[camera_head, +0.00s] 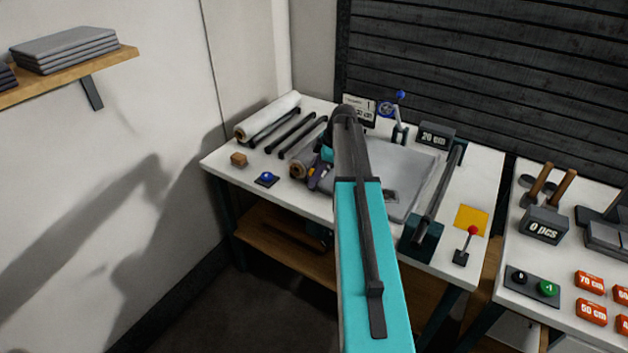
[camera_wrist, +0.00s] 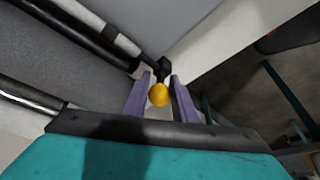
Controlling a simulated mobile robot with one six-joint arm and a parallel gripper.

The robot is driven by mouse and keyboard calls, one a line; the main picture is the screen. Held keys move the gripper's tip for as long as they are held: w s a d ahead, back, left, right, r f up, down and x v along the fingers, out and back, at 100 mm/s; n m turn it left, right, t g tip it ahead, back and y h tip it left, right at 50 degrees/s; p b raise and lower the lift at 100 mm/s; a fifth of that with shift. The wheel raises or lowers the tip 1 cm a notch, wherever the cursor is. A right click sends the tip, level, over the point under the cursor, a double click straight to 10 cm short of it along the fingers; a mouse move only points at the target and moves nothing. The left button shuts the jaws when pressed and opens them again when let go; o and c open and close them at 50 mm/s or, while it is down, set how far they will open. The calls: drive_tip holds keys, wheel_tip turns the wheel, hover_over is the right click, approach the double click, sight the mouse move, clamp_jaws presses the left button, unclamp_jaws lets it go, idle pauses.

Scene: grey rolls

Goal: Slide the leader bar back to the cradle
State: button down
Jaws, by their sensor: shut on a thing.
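In the wrist view, my gripper (camera_wrist: 162,78) has its two purple fingers on either side of a yellow knob (camera_wrist: 159,96) and is shut on it. The knob sits on a short black stem at the end of a dark bar (camera_wrist: 100,38), which looks like the leader bar. In the head view, my gripper (camera_head: 318,177) is low over the bench beside the end of a grey roll (camera_head: 297,171). My arm hides most of the bar there. I cannot tell for certain which part is the cradle.
Black rods (camera_head: 296,132) and a white roll (camera_head: 268,115) lie at the bench's back left. A black rail (camera_head: 440,195) stands right of the grey sheet (camera_head: 408,170). A display (camera_head: 435,135) reads 20 cm.

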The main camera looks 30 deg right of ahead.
drive_tip(key=shift+w+a+r, duration=0.1)
drive_tip(key=shift+w+a, duration=0.1)
drive_tip(key=shift+a, duration=0.1)
drive_tip(key=c, duration=1.6)
unclamp_jaws()
drive_tip(key=shift+o, duration=0.3)
drive_tip(key=shift+s+d, duration=0.1)
drive_tip(key=shift+d, duration=0.05)
drive_tip(key=shift+p+v, duration=0.45)
drive_tip(key=shift+v, duration=0.45)
drive_tip(key=p+v, duration=0.2)
drive_tip(key=v, duration=0.4)
drive_tip(key=shift+d, duration=0.2)
